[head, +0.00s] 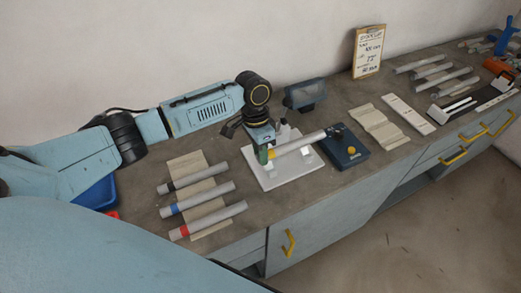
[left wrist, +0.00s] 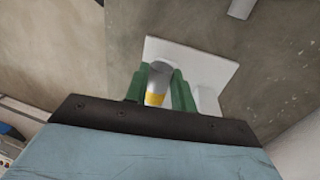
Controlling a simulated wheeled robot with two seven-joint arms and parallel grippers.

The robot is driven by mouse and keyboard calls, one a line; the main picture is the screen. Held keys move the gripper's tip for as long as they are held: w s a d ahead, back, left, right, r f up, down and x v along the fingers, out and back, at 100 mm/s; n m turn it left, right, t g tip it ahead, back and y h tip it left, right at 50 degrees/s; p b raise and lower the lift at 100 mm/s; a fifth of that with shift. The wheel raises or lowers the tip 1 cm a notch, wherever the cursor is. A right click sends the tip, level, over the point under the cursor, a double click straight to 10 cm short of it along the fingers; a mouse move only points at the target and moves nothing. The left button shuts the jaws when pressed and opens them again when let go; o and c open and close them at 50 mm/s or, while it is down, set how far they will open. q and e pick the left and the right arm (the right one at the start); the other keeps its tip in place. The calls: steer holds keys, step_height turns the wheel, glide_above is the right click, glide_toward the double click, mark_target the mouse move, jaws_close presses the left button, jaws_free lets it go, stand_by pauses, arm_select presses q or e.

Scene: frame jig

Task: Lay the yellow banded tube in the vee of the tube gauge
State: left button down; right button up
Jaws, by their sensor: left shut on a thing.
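The yellow banded tube (head: 298,143) is grey, with its yellow band at the end near my left gripper (head: 263,152). The gripper is shut on that end; in the left wrist view its green fingers (left wrist: 161,88) stand either side of the tube (left wrist: 157,82). The tube gauge (head: 272,181) is a white plate with raised white supports. The tube lies lengthwise over it, its far end reaching toward a dark blue box. I cannot tell whether the tube touches the vee. The gauge also shows in the left wrist view (left wrist: 190,52). My right gripper is out of view.
Tubes with black (head: 190,179), blue (head: 198,199) and red (head: 208,221) bands lie across a tan ridged sheet at left. The dark blue box (head: 348,158) with a yellow knob stands right of the gauge. A small screen (head: 305,94) stands behind.

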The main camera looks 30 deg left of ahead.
mark_target(262, 178)
arm_select(q)
step_height(262, 178, down, 4)
steer(key=b, duration=0.3)
steer(key=shift+r, duration=0.15)
steer(key=shift+w+f+b, duration=0.1)
steer(key=shift+f+b, duration=0.35)
steer(key=shift+f, duration=0.5)
steer(key=shift+f, duration=0.25)
steer(key=c, duration=1.1)
jaws_free()
step_height(262, 178, up, 13)
steer(key=w+a, duration=0.1)
steer(key=a, duration=0.1)
steer(key=shift+w, duration=0.25)
